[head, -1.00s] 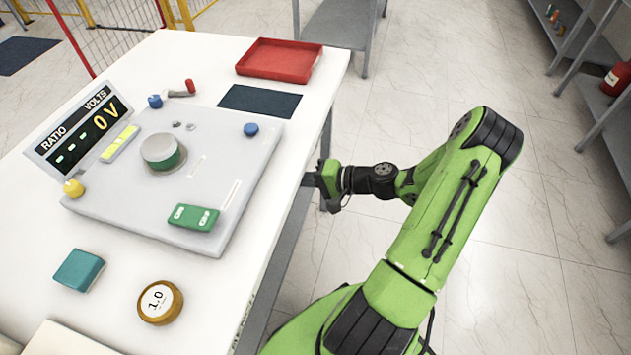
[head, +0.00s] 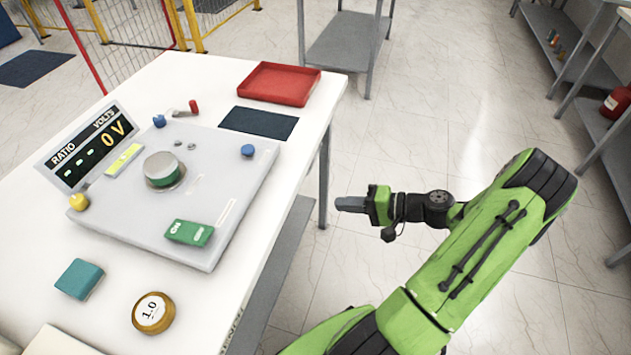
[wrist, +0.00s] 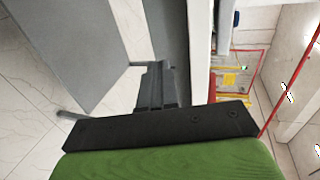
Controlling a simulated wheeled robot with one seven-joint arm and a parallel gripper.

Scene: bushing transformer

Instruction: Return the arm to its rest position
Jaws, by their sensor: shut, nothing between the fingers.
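My green arm reaches up from the bottom right in the head view and bends back toward the table. My gripper (head: 352,204) is off the table's right edge, over the floor, with its fingers pointing left toward the table. Its fingers are together with nothing between them. In the wrist view the shut gripper (wrist: 155,82) points up the picture, with no object at its tips. The white table (head: 215,85) stands to its left, with a clear gap between them.
On the table are a grey test panel (head: 215,165) reading 0 V, a red tray (head: 279,83), a dark mat (head: 259,122), a teal block (head: 79,279) and a round 1.0 piece (head: 153,313). Grey shelving (head: 346,45) stands behind. Floor around my arm is clear.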

